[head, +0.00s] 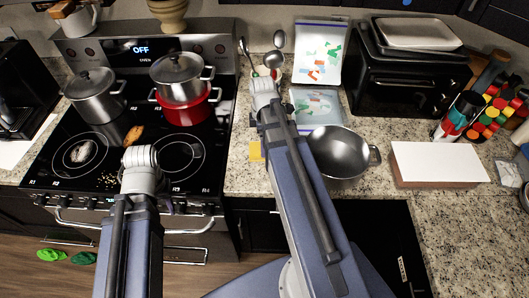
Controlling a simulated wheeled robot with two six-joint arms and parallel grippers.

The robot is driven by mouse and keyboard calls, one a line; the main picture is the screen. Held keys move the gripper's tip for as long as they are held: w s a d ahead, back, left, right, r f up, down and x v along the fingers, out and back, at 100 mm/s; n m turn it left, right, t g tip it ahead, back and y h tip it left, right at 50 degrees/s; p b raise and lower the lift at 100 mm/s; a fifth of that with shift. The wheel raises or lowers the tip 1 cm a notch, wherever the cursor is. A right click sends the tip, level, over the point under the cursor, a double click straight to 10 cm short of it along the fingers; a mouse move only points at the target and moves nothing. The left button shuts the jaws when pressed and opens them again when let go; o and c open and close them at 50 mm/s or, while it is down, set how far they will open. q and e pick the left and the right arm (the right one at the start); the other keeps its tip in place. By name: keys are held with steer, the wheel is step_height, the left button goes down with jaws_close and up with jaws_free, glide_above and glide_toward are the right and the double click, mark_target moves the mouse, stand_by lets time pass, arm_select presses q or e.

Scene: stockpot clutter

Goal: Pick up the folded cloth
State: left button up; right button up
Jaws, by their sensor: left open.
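I cannot clearly make out a folded cloth. A small flat yellow piece (256,151) lies at the counter's front edge, partly hidden by my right arm; I cannot tell whether it is cloth or sponge. My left gripper (140,158) is over the front of the cooktop, between the two front burners, left of the yellow piece. It is open, with nothing seen in it. My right gripper (264,88) reaches over the counter towards the ladles at the back. Its jaws are too small and hidden to read.
A red pot with a steel pot (179,72) on it and another lidded pot (93,96) stand on the stove. An orange-brown item (133,134) lies near my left gripper. An open pot (339,155), clear bags (317,55) and a white-topped box (437,163) are right.

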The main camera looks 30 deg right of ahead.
steer(key=f+b, duration=0.2)
steer(key=f, duration=0.1)
steer(key=f+b, duration=0.1)
steer(key=b, duration=0.1)
steer(key=shift+s+d+f, duration=0.1)
steer(key=shift+d+f, duration=0.2)
steer(key=shift+f, duration=0.05)
steer(key=shift+r, duration=0.1)
steer(key=shift+c, duration=0.2)
steer(key=c, duration=1.1)
